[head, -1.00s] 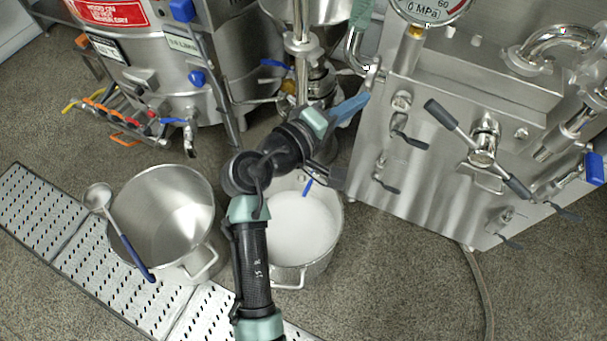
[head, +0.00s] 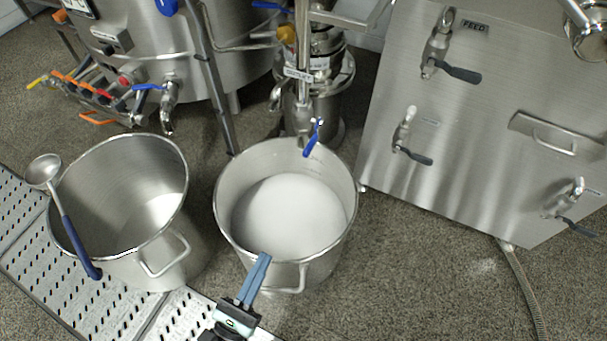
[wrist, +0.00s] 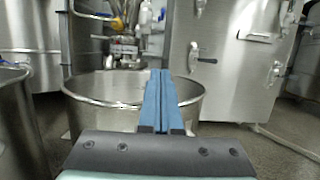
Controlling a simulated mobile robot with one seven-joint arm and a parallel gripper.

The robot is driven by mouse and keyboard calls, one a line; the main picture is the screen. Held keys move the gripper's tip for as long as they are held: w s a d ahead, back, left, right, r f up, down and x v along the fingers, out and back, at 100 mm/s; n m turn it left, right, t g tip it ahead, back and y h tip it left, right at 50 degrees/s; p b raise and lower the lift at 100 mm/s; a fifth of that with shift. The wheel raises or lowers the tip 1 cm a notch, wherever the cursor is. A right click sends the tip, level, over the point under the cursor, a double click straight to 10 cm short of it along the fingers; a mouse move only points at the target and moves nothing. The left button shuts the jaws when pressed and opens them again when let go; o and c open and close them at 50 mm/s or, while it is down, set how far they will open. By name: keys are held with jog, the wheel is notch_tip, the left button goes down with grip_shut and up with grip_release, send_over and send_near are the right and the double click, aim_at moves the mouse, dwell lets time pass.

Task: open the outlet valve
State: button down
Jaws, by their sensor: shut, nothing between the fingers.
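The outlet valve has a blue lever (head: 313,138) on the steel outlet pipe (head: 302,110) of the mill, above the far rim of a steel pot (head: 356,200). The lever slants down and to the left from its pivot. White material (head: 290,215) lies in this pot. My gripper (head: 262,262) is shut and empty, its blue fingers pointing up at the near side of the pot, apart from the lever. In the wrist view the shut fingers (wrist: 160,75) stand in front of the same pot (wrist: 90,98).
An empty steel pot (head: 165,240) with a blue-handled ladle (head: 75,235) stands on the perforated platform (head: 100,310) at left. A vessel with a blue-levered tap (head: 168,95) stands behind. A steel cabinet (head: 470,130) with black-handled latches is at right. Floor shows between pot and cabinet.

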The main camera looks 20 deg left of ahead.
aim_at(310, 146)
dwell(0.3)
jog(key=r+b+x, duration=0.1)
jog(key=b+x, duration=0.1)
jog(key=x, duration=0.8)
jog(key=s+r+b+x, duration=0.1)
jog(key=r+b+x, duration=0.1)
jog(key=x, duration=0.9)
jog(key=shift+r, duration=0.3)
jog(key=shift+s+r, duration=0.1)
jog(key=shift+r, duration=0.05)
jog(key=shift+r+g+p, duration=0.15)
jog(key=shift+g+p, duration=0.15)
jog(key=shift+p, duration=0.7)
